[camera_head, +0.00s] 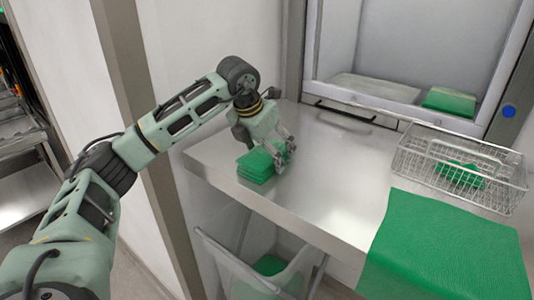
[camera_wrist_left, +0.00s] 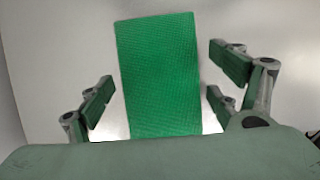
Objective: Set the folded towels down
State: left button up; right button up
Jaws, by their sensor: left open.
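A stack of folded green towels (camera_head: 256,165) lies on the left part of the steel table (camera_head: 320,180). My left gripper (camera_head: 284,152) is right over the stack. In the left wrist view the towel (camera_wrist_left: 158,75) lies between the spread fingers of my gripper (camera_wrist_left: 165,95), with a gap on both sides. The gripper is open and holds nothing. Another folded green towel (camera_head: 449,101) lies in the pass-through opening at the back right. My right gripper is not in view.
A wire basket (camera_head: 462,172) with green cloth stands on the table's right side. A green cloth (camera_head: 445,245) hangs over the front edge. A white bin (camera_head: 245,265) with green cloth stands below. The table's middle is clear.

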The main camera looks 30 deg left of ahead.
pick_arm(q)
jog(key=b+v, duration=0.2)
jog(key=v, duration=0.9)
jog(key=shift+r, duration=0.2)
jog(key=shift+s+f, duration=0.1)
jog(key=shift+s, duration=0.05)
